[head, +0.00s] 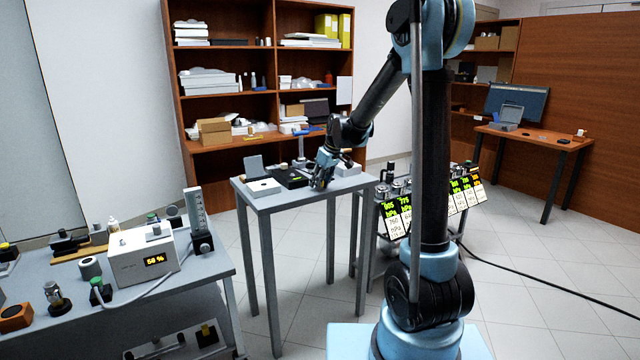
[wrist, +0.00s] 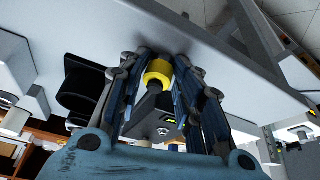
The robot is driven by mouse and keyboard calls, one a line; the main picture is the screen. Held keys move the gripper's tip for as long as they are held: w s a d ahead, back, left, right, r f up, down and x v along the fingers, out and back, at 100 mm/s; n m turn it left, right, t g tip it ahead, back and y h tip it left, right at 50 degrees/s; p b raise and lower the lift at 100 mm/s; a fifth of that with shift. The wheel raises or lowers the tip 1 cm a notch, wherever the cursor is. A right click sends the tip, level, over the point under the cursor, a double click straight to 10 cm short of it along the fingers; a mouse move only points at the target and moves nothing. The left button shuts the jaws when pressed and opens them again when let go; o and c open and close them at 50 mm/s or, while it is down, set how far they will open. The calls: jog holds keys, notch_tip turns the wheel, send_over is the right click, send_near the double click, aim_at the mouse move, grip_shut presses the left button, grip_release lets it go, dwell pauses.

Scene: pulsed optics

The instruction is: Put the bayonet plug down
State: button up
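The bayonet plug, with a yellow collar (wrist: 158,72) and what looks like a dark body, sits between my fingertips in the wrist view. My gripper (wrist: 164,64) has both fingers close against the collar's sides, so it appears shut on the plug. In the head view my gripper (head: 321,183) is low over the right front part of the small grey table (head: 295,199). The plug is too small there to make out clearly. I cannot tell whether it touches the tabletop.
A white box (head: 264,187) and a dark unit (head: 292,178) stand left of my gripper on the small table. A light box (head: 348,169) is behind it to the right. A rack with pressure displays (head: 397,219) stands right of the table.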

jog(key=shift+d+f, duration=0.1)
jog(key=shift+f, duration=0.2)
jog(key=shift+r, duration=0.15)
jog(key=shift+r, duration=0.2)
jog(key=v, duration=1.3)
jog(key=s+d+f+m+h, duration=0.1)
jog(key=s+d+m, duration=0.1)
jog(key=s+d, duration=0.65)
jog(key=s+d+f+m, duration=0.2)
jog(key=s+f, duration=0.3)
jog(key=s, duration=0.4)
jog(key=s+d+f+m+h, duration=0.1)
jog(key=s+d+f+m, duration=0.2)
jog(key=s, duration=0.7)
jog(key=s+d+f+m+h, duration=0.1)
jog(key=s+d+f+m, duration=0.1)
jog(key=s+d+f, duration=0.4)
jog(key=s+f, duration=0.2)
jog(key=s, duration=0.2)
jog(key=shift+d+m+g, duration=0.25)
jog(key=shift+m+g, duration=0.05)
jog(key=shift+g, duration=0.1)
